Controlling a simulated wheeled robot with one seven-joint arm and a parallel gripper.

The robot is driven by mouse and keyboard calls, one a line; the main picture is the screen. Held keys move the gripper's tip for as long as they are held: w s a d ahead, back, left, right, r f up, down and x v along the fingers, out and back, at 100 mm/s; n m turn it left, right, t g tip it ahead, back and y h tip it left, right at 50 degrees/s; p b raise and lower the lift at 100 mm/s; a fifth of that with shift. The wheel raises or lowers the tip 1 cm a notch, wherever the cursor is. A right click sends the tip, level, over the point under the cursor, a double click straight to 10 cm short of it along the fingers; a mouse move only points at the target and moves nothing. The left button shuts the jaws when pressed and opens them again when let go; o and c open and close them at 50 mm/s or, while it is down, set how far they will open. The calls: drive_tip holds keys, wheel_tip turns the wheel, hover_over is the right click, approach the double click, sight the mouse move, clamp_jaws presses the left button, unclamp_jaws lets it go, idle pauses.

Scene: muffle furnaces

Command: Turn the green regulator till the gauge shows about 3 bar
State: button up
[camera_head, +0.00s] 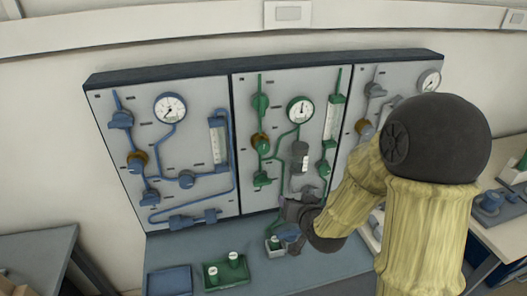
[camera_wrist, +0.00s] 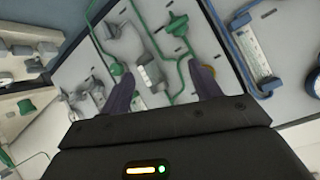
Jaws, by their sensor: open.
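The middle panel carries green pipework with several green knobs and valves. A round white gauge (camera_head: 299,110) sits near its top; its needle seems to point roughly upward, but the scale is too small to read. A green knob with a brass-coloured part (camera_head: 261,143) sits to its lower left; I cannot tell for certain which fitting is the regulator. My gripper (camera_head: 289,213) is at the foot of the middle panel, below the fittings. In the wrist view my gripper (camera_wrist: 165,90) is open, its two fingers apart with nothing held. A green fitting (camera_wrist: 178,25) shows beyond them.
Left of the green panel is a blue panel (camera_head: 208,82) with its own gauge (camera_head: 170,108). Another panel with a gauge (camera_head: 429,80) is at right, partly hidden by my arm. A blue tray (camera_head: 169,281) and a green tray (camera_head: 226,273) with small parts sit on the bench below.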

drive_tip(key=w+a+r+m+t+y, duration=0.2)
drive_tip(key=a+r+t, duration=0.2)
drive_tip(key=t, duration=0.1)
drive_tip(key=shift+w+a+m+t+y+b, duration=0.3)
drive_tip(key=shift+w+a+m+t, duration=0.1)
drive_tip(key=shift+w, duration=0.1)
